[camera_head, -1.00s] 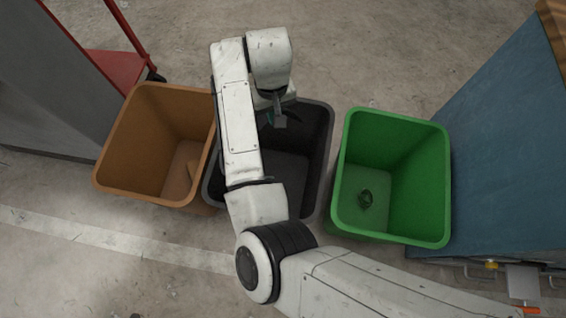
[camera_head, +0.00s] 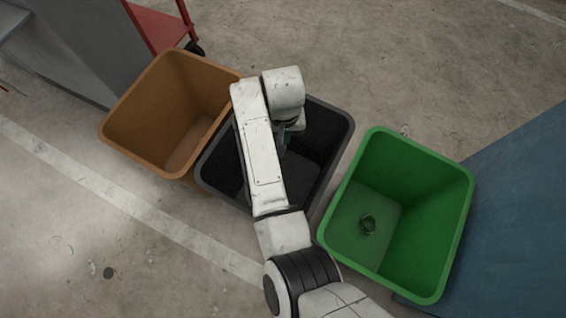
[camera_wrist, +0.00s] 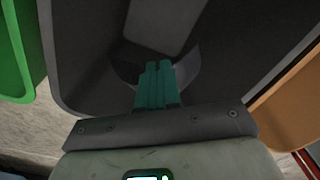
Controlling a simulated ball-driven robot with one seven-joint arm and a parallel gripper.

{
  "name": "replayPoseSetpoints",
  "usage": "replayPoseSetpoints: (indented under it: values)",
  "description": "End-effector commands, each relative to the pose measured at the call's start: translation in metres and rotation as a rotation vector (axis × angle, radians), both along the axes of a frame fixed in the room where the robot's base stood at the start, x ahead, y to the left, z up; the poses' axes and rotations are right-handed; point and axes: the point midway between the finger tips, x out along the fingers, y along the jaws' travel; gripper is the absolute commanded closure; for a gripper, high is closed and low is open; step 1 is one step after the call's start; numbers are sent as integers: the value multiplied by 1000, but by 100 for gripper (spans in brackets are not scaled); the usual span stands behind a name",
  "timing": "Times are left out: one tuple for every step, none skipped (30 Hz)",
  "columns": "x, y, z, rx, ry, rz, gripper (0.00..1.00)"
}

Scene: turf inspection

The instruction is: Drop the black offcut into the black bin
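The black bin (camera_head: 343,130) stands between the orange and green bins, partly covered by my arm. Its dark inside wall fills much of the wrist view (camera_wrist: 90,50). My gripper (camera_wrist: 157,68) hangs over the black bin's opening, with its teal fingers close together. A dark, curved piece, which looks like the black offcut (camera_wrist: 186,68), shows on both sides of the fingertips and appears pinched between them. In the head view my gripper (camera_head: 284,143) is mostly hidden by my wrist, and the offcut cannot be made out there.
The orange bin (camera_head: 120,115) stands to the left. The green bin (camera_head: 455,215), to the right, holds a small dark green curl (camera_head: 367,223). A blue surface (camera_head: 515,220) is at the right. A red cart (camera_head: 160,28) and grey cabinet (camera_head: 85,45) stand at upper left.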

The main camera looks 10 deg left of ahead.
Motion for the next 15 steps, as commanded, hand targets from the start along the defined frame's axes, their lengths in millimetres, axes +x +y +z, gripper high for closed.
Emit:
replayPoseSetpoints:
  values:
    - [0, 0, -7, 0, 0, 0, 100]
    - [0, 0, -10, 1, 0, 0, 100]
    - [0, 0, -14, 1, 0, 0, 100]
    - [0, 0, -17, 1, 0, 0, 100]
    - [0, 0, -20, 1, 0, -1, 100]
    - [0, 0, -24, 1, 0, -1, 100]
    - [0, 0, -27, 0, 0, -1, 100]
    - [0, 0, -30, 0, -1, -1, 100]
    - [0, 0, -34, 0, -1, -1, 100]
    - [0, 0, -37, 1, -1, -1, 100]
    - [0, 0, -40, 1, -1, -1, 100]
    - [0, 0, -44, 2, -1, -1, 100]
    - [0, 0, -46, 2, -1, -1, 100]
    - [0, 0, -48, 2, -1, 0, 100]
    - [0, 0, -50, 2, -1, 0, 100]
